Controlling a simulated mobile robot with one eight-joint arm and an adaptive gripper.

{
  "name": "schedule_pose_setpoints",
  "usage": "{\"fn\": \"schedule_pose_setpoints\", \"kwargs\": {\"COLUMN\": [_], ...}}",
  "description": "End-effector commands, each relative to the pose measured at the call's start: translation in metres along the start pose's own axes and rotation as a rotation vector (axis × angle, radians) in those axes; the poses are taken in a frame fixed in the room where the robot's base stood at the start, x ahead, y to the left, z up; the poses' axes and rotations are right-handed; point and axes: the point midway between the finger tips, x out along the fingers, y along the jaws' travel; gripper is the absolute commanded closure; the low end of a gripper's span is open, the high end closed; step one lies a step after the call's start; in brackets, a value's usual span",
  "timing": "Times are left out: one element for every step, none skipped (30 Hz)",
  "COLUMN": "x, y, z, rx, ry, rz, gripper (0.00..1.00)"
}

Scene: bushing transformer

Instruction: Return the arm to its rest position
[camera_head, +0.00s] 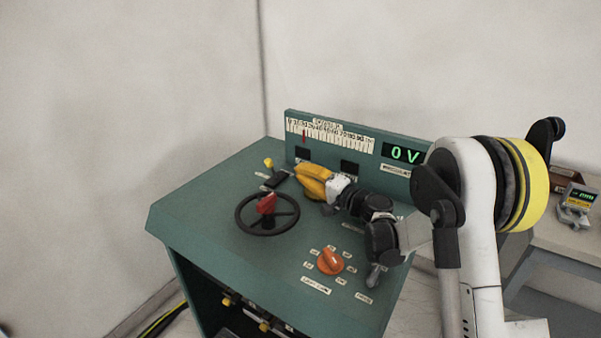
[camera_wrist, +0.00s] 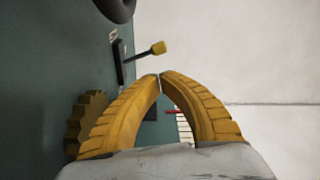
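My gripper (camera_head: 297,172) has yellow ribbed fingers and is above the far part of the green console top (camera_head: 200,205) in the head view. In the wrist view, the fingertips of my gripper (camera_wrist: 160,76) meet, with nothing seen between them. A lever with a yellow knob (camera_head: 268,162) stands just left of the fingers. The lever's yellow knob (camera_wrist: 158,47) is beyond the fingertips in the wrist view, apart from them. My white arm reaches in from the right over the console.
A black handwheel with a red centre (camera_head: 267,213) and an orange rotary knob (camera_head: 330,261) are on the console top. The upright back panel carries a scale (camera_head: 328,133) and a green "0 V" display (camera_head: 405,154). A grey table (camera_head: 560,245) with a small meter (camera_head: 578,200) is at right.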

Motion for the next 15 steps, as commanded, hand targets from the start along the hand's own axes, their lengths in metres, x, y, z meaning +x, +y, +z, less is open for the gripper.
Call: {"fn": "schedule_pose_setpoints", "kwargs": {"x": [0.000, 0.000, -0.001, -0.002, -0.003, -0.006, -0.008, -0.012, -0.018, -0.025, -0.032, -0.043, -0.051, -0.061, -0.074], "y": [0.000, -0.001, -0.003, -0.005, -0.008, -0.014, -0.020, -0.026, -0.035, -0.042, -0.049, -0.057, -0.062, -0.067, -0.073], "z": [0.000, 0.000, 0.001, 0.002, 0.003, 0.006, 0.008, 0.011, 0.017, 0.021, 0.027, 0.034, 0.040, 0.046, 0.053], "rx": [0.000, -0.002, -0.006, -0.011, -0.019, -0.033, -0.047, -0.064, -0.091, -0.113, -0.138, -0.171, -0.194, -0.218, -0.250], "ry": [0.000, -0.001, -0.003, -0.006, -0.010, -0.018, -0.025, -0.034, -0.048, -0.060, -0.073, -0.090, -0.102, -0.113, -0.127], "rz": [0.001, 0.002, 0.008, 0.015, 0.025, 0.045, 0.064, 0.087, 0.126, 0.158, 0.193, 0.240, 0.275, 0.311, 0.358], "gripper": [1.00, 1.00, 1.00, 1.00, 1.00, 1.00, 1.00, 1.00, 1.00, 1.00, 1.00, 1.00, 1.00, 1.00, 1.00]}}
